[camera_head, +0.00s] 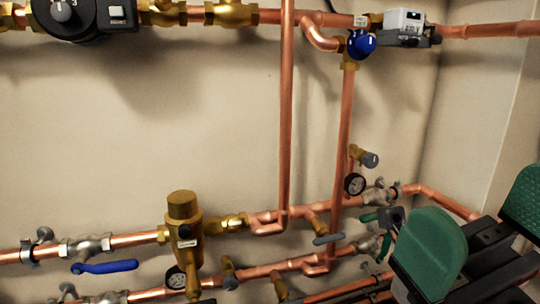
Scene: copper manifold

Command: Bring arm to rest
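My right gripper (478,228) is in the lower right corner of the head view. Its two green-padded fingers stand wide apart, with dark metal bars behind them and nothing visible between them. It is in front of the right end of the lower copper pipes (430,196) and hides part of them. I cannot tell how far it is from the pipes. My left gripper is not in view.
Copper pipes run along the beige wall (180,130). A black pump (66,18), a blue knob (361,43) and a grey-white actuator (405,27) are above. Brass separator (184,225), gauge (355,184), blue lever (105,267) and green-handled valve (388,218) are below.

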